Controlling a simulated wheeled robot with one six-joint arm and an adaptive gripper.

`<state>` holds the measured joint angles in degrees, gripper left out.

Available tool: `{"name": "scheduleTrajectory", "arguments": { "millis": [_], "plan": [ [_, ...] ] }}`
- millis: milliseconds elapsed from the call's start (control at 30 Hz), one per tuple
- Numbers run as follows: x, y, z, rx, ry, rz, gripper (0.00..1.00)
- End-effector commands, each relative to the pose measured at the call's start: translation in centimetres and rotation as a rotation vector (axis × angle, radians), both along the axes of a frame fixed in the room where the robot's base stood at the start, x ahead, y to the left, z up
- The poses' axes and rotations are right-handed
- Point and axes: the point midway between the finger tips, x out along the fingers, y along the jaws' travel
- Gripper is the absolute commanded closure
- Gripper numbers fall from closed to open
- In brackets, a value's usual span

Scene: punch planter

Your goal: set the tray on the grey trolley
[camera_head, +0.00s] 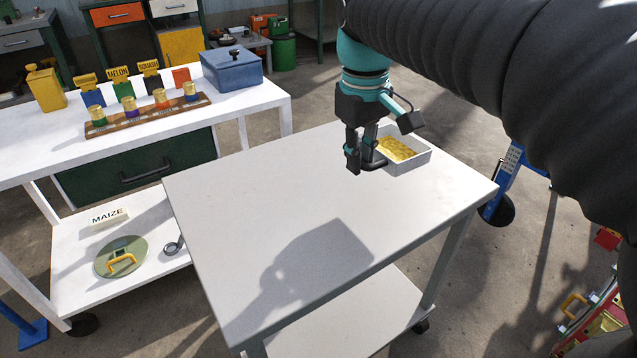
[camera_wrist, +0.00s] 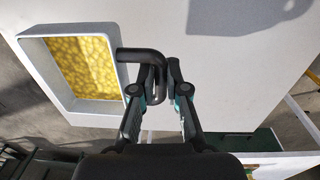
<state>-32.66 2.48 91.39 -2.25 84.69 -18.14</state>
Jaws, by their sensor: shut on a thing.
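The tray (camera_head: 419,160) is a light grey rectangular tray with yellow contents. It is at the far right part of the grey trolley's top (camera_head: 300,195), and I cannot tell from the head view whether it touches the surface. My gripper (camera_head: 366,163) is shut on the tray's dark handle, at the tray's left side. In the wrist view the tray (camera_wrist: 122,90) is at the left, with its black handle (camera_wrist: 140,55) reaching between my fingertips (camera_wrist: 164,72). Part of the tray's far side is hidden behind my gripper in the head view.
A white bench (camera_head: 50,160) stands at the left with a blue box (camera_head: 232,72), a wooden rack (camera_head: 150,112) of small jars and several labelled packets. A blue stand (camera_head: 505,180) is behind the trolley's right. The front and left of the trolley top are clear.

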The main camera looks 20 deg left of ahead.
Motion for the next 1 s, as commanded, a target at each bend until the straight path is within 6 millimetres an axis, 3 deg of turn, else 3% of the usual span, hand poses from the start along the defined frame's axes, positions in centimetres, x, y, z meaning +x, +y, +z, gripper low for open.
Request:
{"name": "scheduleTrajectory", "arguments": {
  "millis": [200,400,600,867,1000],
  "plan": [
    [-0.3,4.4,-2.7,-0.002,0.001,0.004,1.0],
    [-0.5,7.3,-4.3,0.0,0.0,0.003,1.0],
    [-0.5,8.0,-5.1,0.0,0.0,0.003,1.0],
    [-0.6,7.9,-8.3,-0.001,0.001,0.003,1.0],
    [-0.5,7.9,-8.7,0.001,-0.001,0.002,1.0]
  ]
}}
